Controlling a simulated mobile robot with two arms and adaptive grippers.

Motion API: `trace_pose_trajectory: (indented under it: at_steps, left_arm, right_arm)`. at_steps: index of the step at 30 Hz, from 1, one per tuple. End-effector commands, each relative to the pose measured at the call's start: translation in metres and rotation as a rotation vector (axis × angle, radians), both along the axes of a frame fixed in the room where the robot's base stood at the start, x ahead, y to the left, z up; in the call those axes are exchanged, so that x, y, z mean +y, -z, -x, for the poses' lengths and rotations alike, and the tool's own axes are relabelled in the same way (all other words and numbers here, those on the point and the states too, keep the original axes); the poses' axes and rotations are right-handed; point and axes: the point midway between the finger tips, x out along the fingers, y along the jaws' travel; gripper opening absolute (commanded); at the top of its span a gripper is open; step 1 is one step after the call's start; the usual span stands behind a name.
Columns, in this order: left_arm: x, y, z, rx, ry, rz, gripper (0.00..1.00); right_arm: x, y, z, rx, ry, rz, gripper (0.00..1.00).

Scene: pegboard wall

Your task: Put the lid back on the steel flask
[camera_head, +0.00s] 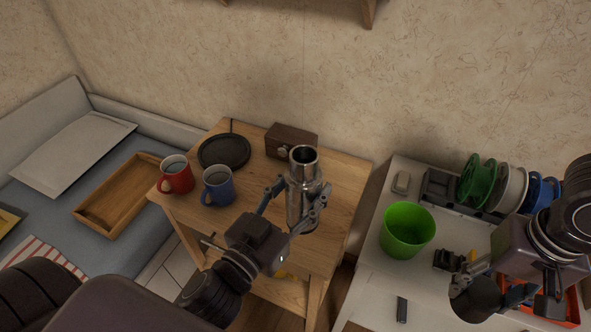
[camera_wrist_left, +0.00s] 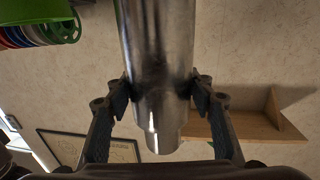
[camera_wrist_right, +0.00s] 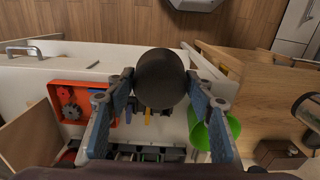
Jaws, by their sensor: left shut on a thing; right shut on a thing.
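The steel flask (camera_head: 301,208) is upright at the front right of the small wooden table, its mouth open and uncovered. My left gripper (camera_head: 295,194) is shut on its body from the front, one finger on each side. In the left wrist view the flask (camera_wrist_left: 160,65) stands between the finger pads. I cannot tell whether its base touches the table. The dark round lid (camera_head: 474,299) is in my right gripper (camera_head: 482,284), over the white desk, well to the right of the flask. In the right wrist view the lid (camera_wrist_right: 160,79) sits between both fingertips.
Red mug (camera_head: 177,178), blue mug (camera_head: 218,188), black round pad (camera_head: 224,151) and wooden box (camera_head: 291,140) share the table (camera_head: 347,190). A green bin (camera_head: 407,231) and several spools (camera_head: 478,181) stand on the white desk (camera_head: 372,271). A gap separates table and desk.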

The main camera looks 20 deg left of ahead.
Motion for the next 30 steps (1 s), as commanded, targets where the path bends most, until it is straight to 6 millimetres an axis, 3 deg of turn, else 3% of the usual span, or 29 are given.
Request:
trace_pose_trajectory:
  at_steps: [15,21,30]
  left_arm:
    - [-0.089,0.01,0.012,-0.009,0.446,-0.004,0.0]
    - [-0.103,0.012,0.015,-0.006,0.514,0.0,0.0]
    - [-0.106,0.013,0.015,-0.005,0.527,0.0,0.0]
  right_arm:
    - [0.0,0.0,0.0,0.0,0.0,0.0,0.25]
    - [0.0,0.0,0.0,0.0,0.0,0.0,0.25]
    - [0.0,0.0,0.0,0.0,0.0,0.0,0.25]
